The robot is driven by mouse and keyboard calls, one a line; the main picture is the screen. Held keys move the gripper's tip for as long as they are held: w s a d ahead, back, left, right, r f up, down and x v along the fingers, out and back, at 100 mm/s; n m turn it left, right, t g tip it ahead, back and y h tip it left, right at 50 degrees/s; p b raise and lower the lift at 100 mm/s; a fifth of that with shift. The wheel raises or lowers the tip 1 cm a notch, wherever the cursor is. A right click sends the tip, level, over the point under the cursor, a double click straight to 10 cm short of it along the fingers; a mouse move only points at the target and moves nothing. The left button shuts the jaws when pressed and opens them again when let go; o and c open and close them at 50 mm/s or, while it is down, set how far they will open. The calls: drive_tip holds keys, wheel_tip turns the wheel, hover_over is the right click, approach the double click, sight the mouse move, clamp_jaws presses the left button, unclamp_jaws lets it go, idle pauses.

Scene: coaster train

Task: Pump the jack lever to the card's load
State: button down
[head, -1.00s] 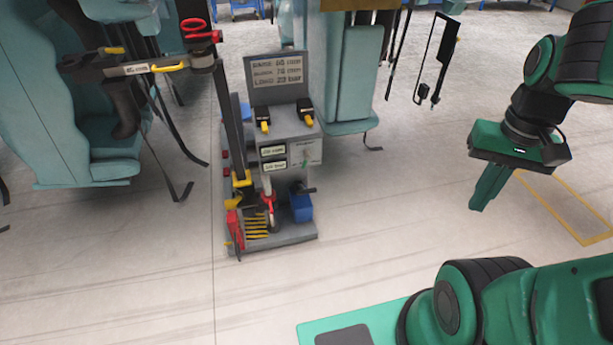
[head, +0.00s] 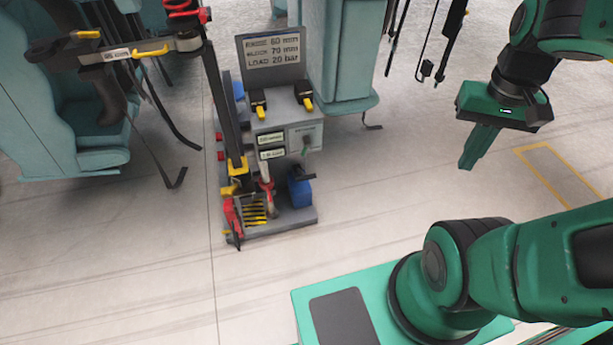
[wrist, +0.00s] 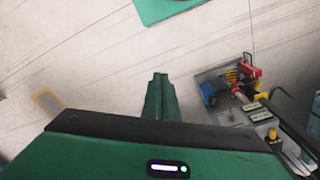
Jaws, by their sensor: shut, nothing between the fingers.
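The grey jack stand (head: 290,222) is on the floor left of centre in the head view, and at the right in the wrist view (wrist: 207,78). Its upright card (head: 272,50) reads RAISE 60 mm, BLOCK 70 mm, LOAD 20 bar. A red handle (head: 233,218) is at its lower left and a red and white part (head: 266,186) beside it; I cannot tell which is the jack lever. A small gauge face is too small to read. My gripper (head: 467,162) is shut and empty, well right of the stand; its fingers also show in the wrist view (wrist: 158,80).
A teal coaster car (head: 70,125) stands left, with a lap bar (head: 125,52) reaching over the stand's left side. Another teal seat (head: 345,60) is behind the stand. A blue block (head: 300,192) sits on the stand. Floor between stand and gripper is clear.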

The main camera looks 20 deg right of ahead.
drive_tip(key=w+d+f+n+t+h, duration=0.1)
drive_tip(key=w+d+f, duration=0.25)
drive_tip(key=w, duration=0.55)
drive_tip(key=w+d+f+n+t+h, duration=0.1)
drive_tip(key=w+d+f+n+h, duration=0.1)
drive_tip(key=w+f, duration=0.5)
drive_tip(key=w+a+f+n+t, duration=0.25)
drive_tip(key=w+f, duration=0.75)
drive_tip(key=w, duration=0.5)
drive_tip(key=w+a+f+n+t+y, duration=0.1)
drive_tip(key=w+a+f, duration=0.3)
drive_tip(key=f, duration=0.2)
drive_tip(key=w+a+f+n+t+y, duration=0.1)
drive_tip(key=w+a+f+t, duration=0.1)
drive_tip(key=w+a+f, duration=0.3)
drive_tip(key=s+a+f+m+t+y, duration=0.1)
drive_tip(key=a+f+t, duration=0.3)
drive_tip(key=a+f, duration=0.9)
hover_over(306, 177)
wheel_tip(306, 177, down, 5)
drive_tip(key=shift+s+f, duration=0.1)
drive_tip(key=shift+f, duration=0.1)
drive_tip(key=f, duration=0.2)
drive_tip(key=s+f, duration=0.1)
drive_tip(key=f, duration=0.1)
